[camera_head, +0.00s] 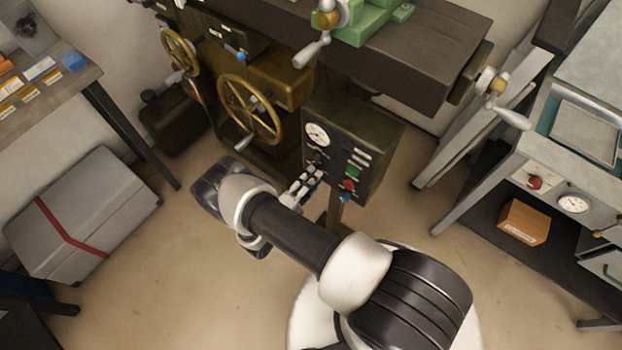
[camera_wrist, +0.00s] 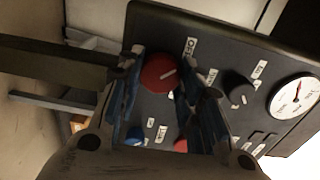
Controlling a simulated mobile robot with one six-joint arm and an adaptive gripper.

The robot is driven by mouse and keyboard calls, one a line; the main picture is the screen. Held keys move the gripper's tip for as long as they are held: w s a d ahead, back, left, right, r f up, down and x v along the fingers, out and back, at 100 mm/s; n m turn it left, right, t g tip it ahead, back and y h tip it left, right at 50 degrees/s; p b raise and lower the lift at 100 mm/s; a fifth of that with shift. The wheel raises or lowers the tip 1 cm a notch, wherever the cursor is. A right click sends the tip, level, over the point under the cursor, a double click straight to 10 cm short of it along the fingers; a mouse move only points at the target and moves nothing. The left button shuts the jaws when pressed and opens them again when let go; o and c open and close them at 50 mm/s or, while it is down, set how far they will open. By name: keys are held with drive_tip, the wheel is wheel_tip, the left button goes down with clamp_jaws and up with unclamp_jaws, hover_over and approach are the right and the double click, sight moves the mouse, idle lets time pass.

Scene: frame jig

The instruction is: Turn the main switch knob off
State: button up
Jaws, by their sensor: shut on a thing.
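The main switch knob (camera_wrist: 158,74) is a round red knob with a white pointer line, on a dark control panel (camera_wrist: 226,60) in the wrist view. The pointer line slants to the right and slightly up. A white label reading OFF (camera_wrist: 190,48) sits above and right of the knob. My gripper (camera_wrist: 165,88) has one blue-grey finger on each side of the knob and is shut on it. In the head view, my gripper (camera_head: 317,173) reaches the lower left of the control box (camera_head: 381,135) and hides the red knob there.
A dial gauge (camera_wrist: 295,96) and a black knob (camera_wrist: 238,84) are beside the red knob. A green button (camera_head: 352,173), a red button (camera_head: 348,185) and a blue one (camera_head: 345,197) sit close on the right. A brass handwheel (camera_head: 250,109) stands left of the box.

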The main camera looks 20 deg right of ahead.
idle(0.5)
drive_tip(key=o, duration=1.1)
drive_tip(key=shift+c, duration=0.2)
drive_tip(key=shift+a, duration=0.1)
drive_tip(key=v, duration=1.2)
